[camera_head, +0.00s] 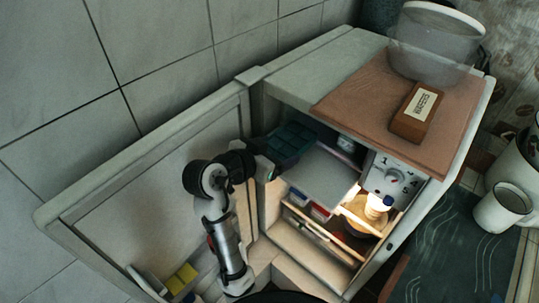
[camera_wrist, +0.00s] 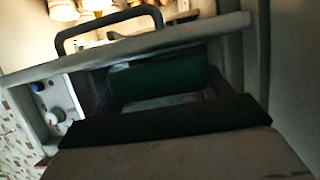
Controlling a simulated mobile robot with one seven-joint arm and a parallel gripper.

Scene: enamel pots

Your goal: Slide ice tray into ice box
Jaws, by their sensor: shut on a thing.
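The dark green ice tray (camera_head: 291,142) is at the left part of the ice box opening, under the top of the small fridge. In the wrist view the tray (camera_wrist: 158,78) shows as a dark green block inside the opening. My gripper (camera_head: 268,157) is shut on the tray's near left end; its fingertips are hard to make out in the dark. The ice box (camera_wrist: 75,92) has a pale frame. A light grey flap (camera_head: 318,174) stands out below the opening. How deep the tray sits inside is not clear.
The fridge door (camera_head: 150,185) stands wide open at left, close to my arm. A dial panel (camera_head: 392,180) and lit bulb (camera_head: 376,204) are right of the flap. A white mug (camera_head: 502,207) is at right.

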